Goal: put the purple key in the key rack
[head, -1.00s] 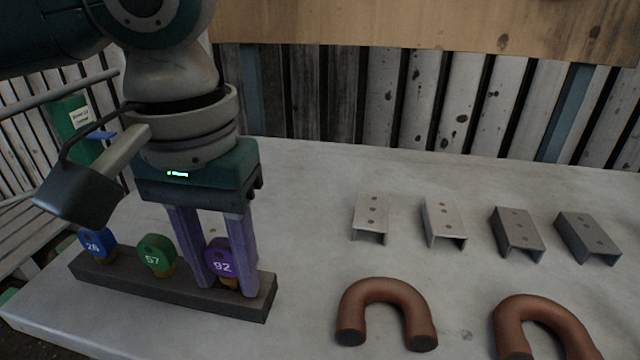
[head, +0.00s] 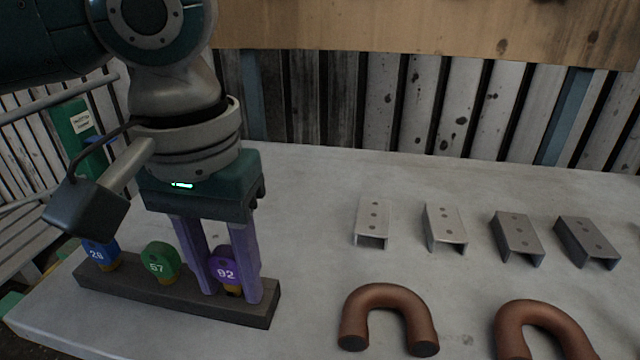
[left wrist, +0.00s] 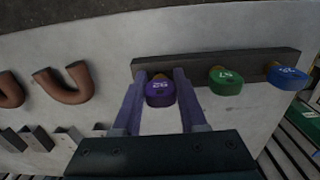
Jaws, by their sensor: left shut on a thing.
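The purple key (head: 224,268), marked 92, stands upright at the right end of the dark key rack (head: 180,297), its lower end at the rack's top. My left gripper (head: 231,292) comes down from above with a finger on each side of the key's head and is shut on it. In the left wrist view the purple key (left wrist: 160,92) sits between the two fingers, by the rack (left wrist: 255,60). How deep its shaft sits is hidden. My right gripper is in neither view.
A green key (head: 160,261) and a blue key (head: 102,254) stand in the same rack to the left. Brown U-shaped pipes (head: 388,294) and several metal brackets (head: 443,226) lie to the right. Bare table (head: 310,185) lies between.

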